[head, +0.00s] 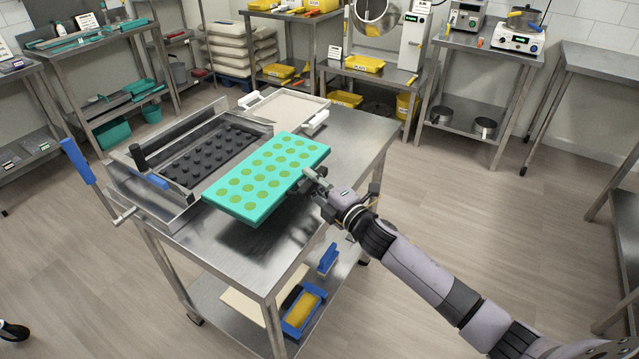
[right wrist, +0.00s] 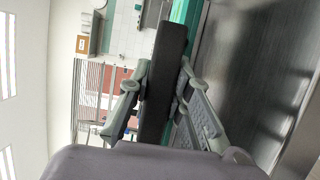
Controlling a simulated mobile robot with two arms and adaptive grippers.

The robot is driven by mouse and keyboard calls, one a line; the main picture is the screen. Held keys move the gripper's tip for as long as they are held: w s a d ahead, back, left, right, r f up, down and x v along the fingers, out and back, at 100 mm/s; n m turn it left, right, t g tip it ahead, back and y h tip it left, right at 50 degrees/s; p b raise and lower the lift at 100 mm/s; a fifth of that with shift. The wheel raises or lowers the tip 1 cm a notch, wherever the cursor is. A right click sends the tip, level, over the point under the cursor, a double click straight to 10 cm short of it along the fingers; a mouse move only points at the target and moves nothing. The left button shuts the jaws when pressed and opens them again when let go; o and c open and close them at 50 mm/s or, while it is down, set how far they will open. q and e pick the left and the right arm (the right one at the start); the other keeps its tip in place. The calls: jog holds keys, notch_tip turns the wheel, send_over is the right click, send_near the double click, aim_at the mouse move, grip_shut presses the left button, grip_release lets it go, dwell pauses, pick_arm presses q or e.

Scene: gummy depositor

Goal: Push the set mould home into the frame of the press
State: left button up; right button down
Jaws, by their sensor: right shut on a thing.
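The set mould (head: 266,189) is a flat teal slab with rows of yellow-green filled cavities. It is held above the steel table, with a dark shadow under its near end. The press (head: 152,216) stands left of it, a metal frame around a dark studded plate (head: 209,154). The mould is beside that plate, outside the frame. My right gripper (head: 316,183) is at the mould's right long side. In the right wrist view its fingers close on a dark bar (right wrist: 164,80) along the teal edge (right wrist: 184,12). My left gripper cannot be made out.
The steel table (head: 348,152) has bare room to the right. A blue-handled lever (head: 78,160) sticks out at the press's left. A pale tray (head: 287,108) with white handles lies behind. A blue bin (head: 303,310) sits on the lower shelf. Open floor surrounds the table.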

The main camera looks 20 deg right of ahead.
aim_at(298, 174)
jog(key=w+a, duration=0.2)
jog(key=shift+w+r+b, duration=0.1)
jog(key=shift+w+b, duration=0.2)
jog(key=shift+p, duration=0.35)
dwell(1.5)
jog(key=shift+w+a, duration=0.35)
jog(key=shift+w, duration=0.1)
jog(key=shift+s+d, duration=0.2)
jog(key=shift+s, duration=0.1)
dwell(0.5)
dwell(1.6)
jog(key=shift+w+a, duration=0.2)
jog(key=shift+w, duration=0.1)
jog(key=shift+s+d, duration=0.2)
jog(key=shift+s, duration=0.05)
dwell(0.4)
jog(key=shift+r+p, duration=0.1)
jog(key=shift+p, duration=0.3)
dwell(1.0)
